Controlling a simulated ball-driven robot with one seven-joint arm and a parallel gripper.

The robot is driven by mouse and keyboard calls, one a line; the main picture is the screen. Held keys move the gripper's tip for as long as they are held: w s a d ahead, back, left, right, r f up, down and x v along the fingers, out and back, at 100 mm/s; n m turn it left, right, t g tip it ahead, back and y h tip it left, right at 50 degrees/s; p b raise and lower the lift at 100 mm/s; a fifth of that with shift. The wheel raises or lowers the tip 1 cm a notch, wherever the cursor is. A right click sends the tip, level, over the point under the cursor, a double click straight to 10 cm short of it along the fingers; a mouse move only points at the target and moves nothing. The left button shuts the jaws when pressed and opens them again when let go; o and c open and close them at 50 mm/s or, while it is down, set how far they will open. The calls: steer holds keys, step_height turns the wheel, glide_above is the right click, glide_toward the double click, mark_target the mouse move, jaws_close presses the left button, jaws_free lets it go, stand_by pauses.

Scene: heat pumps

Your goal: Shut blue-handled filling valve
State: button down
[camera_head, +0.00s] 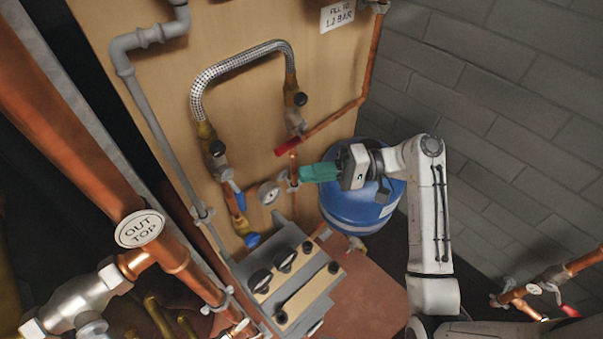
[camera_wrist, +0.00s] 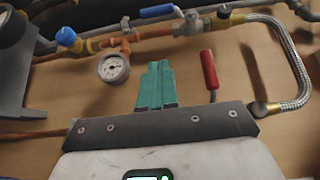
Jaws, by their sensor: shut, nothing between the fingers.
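The blue-handled filling valve (camera_head: 227,176) is on the brass and copper pipe run below the left end of the braided hose. Its blue lever (camera_wrist: 157,11) shows at the top of the wrist view, lying roughly along the pipe. The lever also shows in the head view (camera_head: 237,194). My gripper (camera_head: 303,173) is to the right of the valve and apart from it. Its green fingers are together and empty in the wrist view (camera_wrist: 158,66), pointing toward the pipe between the gauge and the red handle.
A pressure gauge (camera_head: 268,192) and a round blue knob (camera_head: 252,240) are near the valve. A red handle (camera_head: 288,149) is close above my fingers. The braided hose (camera_head: 240,60) arches above. A blue tank (camera_head: 360,212) stands behind my gripper; a control box (camera_head: 290,275) is below.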

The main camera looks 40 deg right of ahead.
mark_target(236, 192)
steer(key=w+a+p, duration=0.3)
steer(key=a, duration=0.7)
steer(key=shift+w+a, duration=0.25)
steer(key=shift+w+f+b, duration=0.1)
steer(key=shift+f+b, duration=0.05)
steer(key=shift+b, duration=0.25)
steer(key=shift+a, duration=0.1)
